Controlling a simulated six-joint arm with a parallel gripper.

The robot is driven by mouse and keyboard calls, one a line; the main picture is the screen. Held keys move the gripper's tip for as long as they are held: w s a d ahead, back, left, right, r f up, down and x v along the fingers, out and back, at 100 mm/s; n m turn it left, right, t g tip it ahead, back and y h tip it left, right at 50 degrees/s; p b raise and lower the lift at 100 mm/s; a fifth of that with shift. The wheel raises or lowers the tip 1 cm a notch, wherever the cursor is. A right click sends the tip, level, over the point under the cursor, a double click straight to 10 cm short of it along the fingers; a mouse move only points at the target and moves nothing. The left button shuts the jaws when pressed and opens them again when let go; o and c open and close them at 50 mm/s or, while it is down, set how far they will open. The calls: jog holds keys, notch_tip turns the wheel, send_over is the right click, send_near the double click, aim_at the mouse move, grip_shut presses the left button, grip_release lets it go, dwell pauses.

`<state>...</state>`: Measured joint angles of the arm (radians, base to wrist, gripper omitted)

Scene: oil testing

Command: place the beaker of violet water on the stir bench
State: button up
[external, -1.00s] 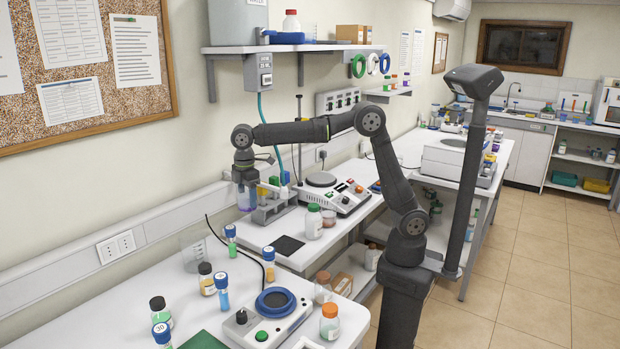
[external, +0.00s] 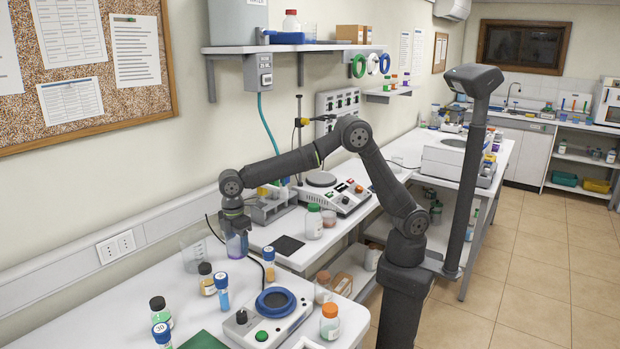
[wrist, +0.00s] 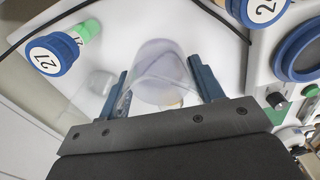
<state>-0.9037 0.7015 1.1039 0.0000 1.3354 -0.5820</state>
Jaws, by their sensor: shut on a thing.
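My gripper (external: 236,226) is shut on a clear beaker of violet water (external: 238,246). The beaker hangs below the gripper, over the far part of the near white bench (external: 130,290), and looks roughly upright. In the wrist view the beaker (wrist: 163,75) sits between the two blue fingers (wrist: 160,88), with white bench top behind it. I cannot tell the gap beneath it. Which surface is the stir bench is not labelled; a white unit with a blue ring (external: 297,321) stands on the near bench, and a hotplate unit (external: 342,195) on the bench behind.
An empty beaker (external: 193,256) stands left of the held one. Blue-capped vials (external: 222,290) and (external: 269,264), and an amber bottle (external: 206,280), are close by. A grey rack (external: 268,208) and black pad (external: 288,245) are on the bench behind. A black cable crosses nearby.

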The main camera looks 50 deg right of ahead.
notch_tip(320, 180, down, 8)
jog(key=shift+r, duration=0.2)
jog(key=shift+f, duration=0.15)
jog(key=o, duration=1.1)
jog(key=shift+f, duration=0.1)
jog(key=shift+o, duration=0.2)
jog(key=shift+o, duration=0.5)
notch_tip(320, 180, up, 18)
jog(key=shift+s+f, duration=0.2)
jog(key=shift+s, duration=0.05)
